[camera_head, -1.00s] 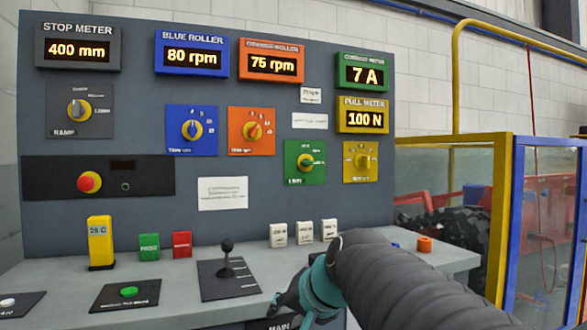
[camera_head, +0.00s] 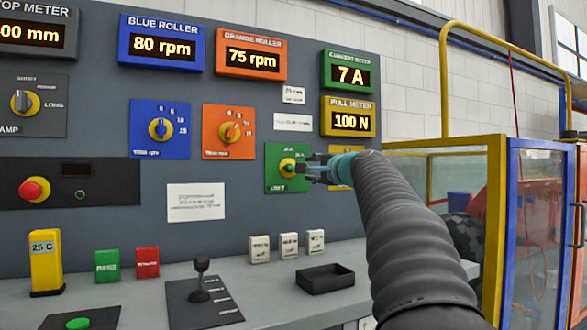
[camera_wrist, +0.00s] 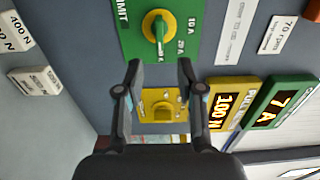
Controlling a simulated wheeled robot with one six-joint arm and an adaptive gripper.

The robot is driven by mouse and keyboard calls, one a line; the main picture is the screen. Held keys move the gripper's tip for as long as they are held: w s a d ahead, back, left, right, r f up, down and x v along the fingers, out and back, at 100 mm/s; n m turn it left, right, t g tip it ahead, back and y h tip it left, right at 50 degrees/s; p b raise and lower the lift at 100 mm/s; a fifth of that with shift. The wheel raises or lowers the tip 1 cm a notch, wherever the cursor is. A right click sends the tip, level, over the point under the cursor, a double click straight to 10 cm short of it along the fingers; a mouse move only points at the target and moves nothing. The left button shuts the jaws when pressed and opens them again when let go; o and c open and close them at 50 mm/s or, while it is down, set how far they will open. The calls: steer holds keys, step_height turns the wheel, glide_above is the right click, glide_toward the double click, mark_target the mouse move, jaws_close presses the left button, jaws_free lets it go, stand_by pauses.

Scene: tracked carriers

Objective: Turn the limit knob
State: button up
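The limit knob (camera_head: 288,165) is a green handle in a yellow ring on a green plate (camera_head: 273,181) on the upright panel. It also shows in the wrist view (camera_wrist: 159,28), its handle lying along the picture's vertical, with marks 10 A and 20 A beside it. My gripper (camera_head: 303,168) is raised close to the knob's right side in the head view. In the wrist view my gripper (camera_wrist: 160,66) is open, its two fingers apart with nothing between the tips. The knob lies just beyond the tips, lined up with the gap. Contact cannot be seen.
A yellow-plated knob (camera_wrist: 160,104) sits close by and shows between my fingers; my gripper partly covers its plate in the head view. The green current meter (camera_head: 348,73) reads 7 A. A joystick (camera_head: 201,280) and a black tray (camera_head: 325,279) are on the desk below.

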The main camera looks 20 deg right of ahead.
mark_target(293, 168)
steer(key=w+p, duration=0.1)
steer(key=w, duration=0.2)
steer(key=w+p, duration=0.1)
steer(key=w, duration=0.3)
steer(key=w+p, duration=0.1)
steer(key=w, duration=0.3)
steer(key=shift+a+p, duration=0.35)
steer(key=shift+a, duration=0.05)
steer(key=shift+c, duration=0.2)
steer(key=shift+d, duration=0.1)
jaws_close()
